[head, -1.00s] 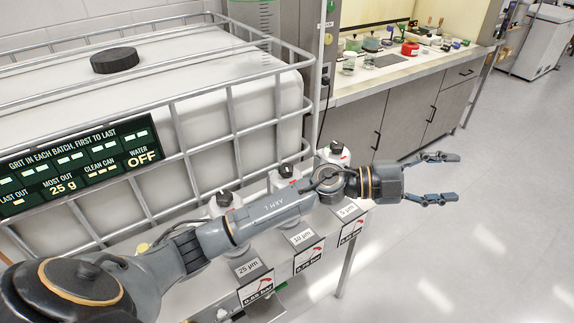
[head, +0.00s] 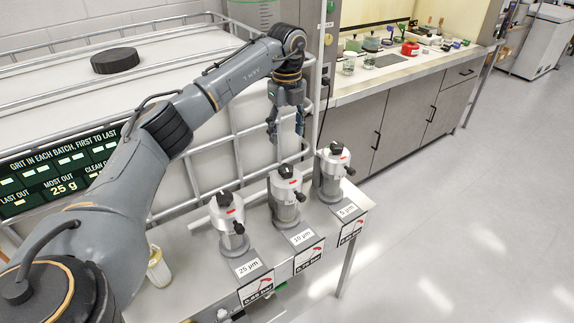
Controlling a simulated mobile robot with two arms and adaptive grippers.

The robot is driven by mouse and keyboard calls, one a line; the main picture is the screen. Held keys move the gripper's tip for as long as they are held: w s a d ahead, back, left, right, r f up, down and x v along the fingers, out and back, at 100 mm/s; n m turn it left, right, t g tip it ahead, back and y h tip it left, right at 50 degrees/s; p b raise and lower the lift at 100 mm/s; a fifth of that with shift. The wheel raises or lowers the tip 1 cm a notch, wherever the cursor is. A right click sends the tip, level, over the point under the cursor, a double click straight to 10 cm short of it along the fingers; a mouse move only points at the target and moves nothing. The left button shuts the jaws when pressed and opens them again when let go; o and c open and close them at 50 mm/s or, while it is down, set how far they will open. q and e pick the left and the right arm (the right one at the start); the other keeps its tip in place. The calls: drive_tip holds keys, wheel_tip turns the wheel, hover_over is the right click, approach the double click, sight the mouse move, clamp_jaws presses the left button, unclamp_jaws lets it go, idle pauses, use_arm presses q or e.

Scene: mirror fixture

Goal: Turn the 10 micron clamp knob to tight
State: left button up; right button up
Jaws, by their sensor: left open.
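The 10 micron filter unit (head: 284,207) stands upright on the steel bench, between two like units. Its black clamp knob (head: 286,171) sits on top, with a red mark just below it. I cannot tell the knob's turn setting from this distance. My left gripper (head: 286,135) points down with its two fingers apart and empty. In the picture it is just above the 10 micron knob, and it does not touch it. My right gripper is not in view.
The 25 micron unit (head: 229,222) stands to the left and the 5 micron unit (head: 331,172) to the right. Label plates and pressure gauges line the bench front. A caged white tank (head: 195,70) is behind. A cream bottle (head: 158,268) stands at the left.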

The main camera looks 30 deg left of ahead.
sight(287, 168)
use_arm(q)
wheel_tip(287, 168, down, 12)
drive_tip(key=p, duration=0.2)
drive_tip(key=shift+p, duration=0.4)
drive_tip(key=c, duration=1.2)
drive_tip(key=shift+o, duration=0.2)
